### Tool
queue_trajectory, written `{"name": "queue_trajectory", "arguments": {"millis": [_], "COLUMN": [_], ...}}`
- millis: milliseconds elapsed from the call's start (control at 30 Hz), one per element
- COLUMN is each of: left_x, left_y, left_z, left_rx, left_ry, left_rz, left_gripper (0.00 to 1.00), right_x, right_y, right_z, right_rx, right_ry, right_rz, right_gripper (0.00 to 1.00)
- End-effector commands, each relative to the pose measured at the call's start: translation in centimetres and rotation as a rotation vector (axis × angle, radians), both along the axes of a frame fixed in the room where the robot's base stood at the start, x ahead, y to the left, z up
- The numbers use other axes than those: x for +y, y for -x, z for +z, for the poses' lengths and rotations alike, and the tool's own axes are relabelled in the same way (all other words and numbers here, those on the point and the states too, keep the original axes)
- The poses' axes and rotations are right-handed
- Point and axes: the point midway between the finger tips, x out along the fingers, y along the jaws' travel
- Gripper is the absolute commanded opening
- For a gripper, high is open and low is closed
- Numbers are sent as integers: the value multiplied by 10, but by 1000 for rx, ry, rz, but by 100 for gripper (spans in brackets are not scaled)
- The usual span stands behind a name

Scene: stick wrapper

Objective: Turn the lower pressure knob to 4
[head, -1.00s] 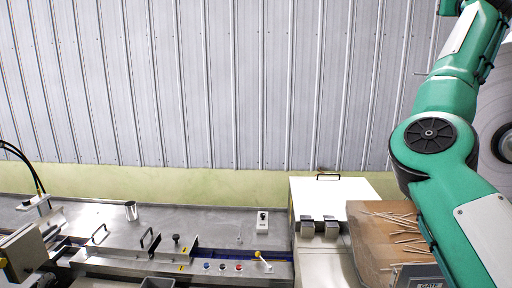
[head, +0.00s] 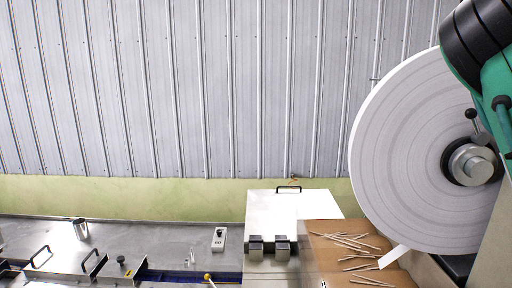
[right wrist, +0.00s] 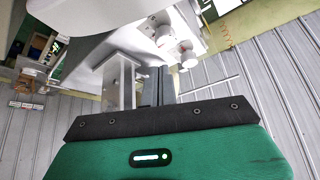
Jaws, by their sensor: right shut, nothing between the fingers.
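In the right wrist view, two round whitish knobs, one (right wrist: 163,36) and another (right wrist: 186,56), stick out from a pale machine panel (right wrist: 205,25). The view is tilted. Their markings are too small to read, and I cannot tell which is the lower pressure knob or its setting. My right gripper (right wrist: 158,75) is shut and empty, with its dark fingers pointing toward the knobs and apart from them as far as I can tell. In the head view only my right arm shows at the upper right, with its gripper out of frame. My left gripper is not in view.
A large white paper roll (head: 415,150) stands at the right. A brown tray (head: 325,262) with loose sticks lies below it. A white box (head: 290,205) stands beside the tray. A steel machine bench (head: 150,240) runs left, before a corrugated wall (head: 200,90).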

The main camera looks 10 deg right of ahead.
Motion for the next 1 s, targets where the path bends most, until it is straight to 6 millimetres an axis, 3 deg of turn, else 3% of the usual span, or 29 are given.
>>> {"name": "queue_trajectory", "arguments": {"millis": [267, 500, 700, 1000], "left_x": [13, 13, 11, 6], "left_y": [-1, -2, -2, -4], "left_z": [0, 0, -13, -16], "left_rx": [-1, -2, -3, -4], "left_ry": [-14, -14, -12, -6], "left_rz": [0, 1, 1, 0], "left_gripper": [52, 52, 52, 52], "right_x": [3, 3, 2, 2], "right_y": [8, 8, 8, 8], "right_z": [-12, -42, -65, -70], "right_rx": [29, 30, 32, 29], "right_ry": [-14, -14, -10, -10], "right_rz": [-18, -16, -20, -17], "right_gripper": [0, 0, 0, 0]}}
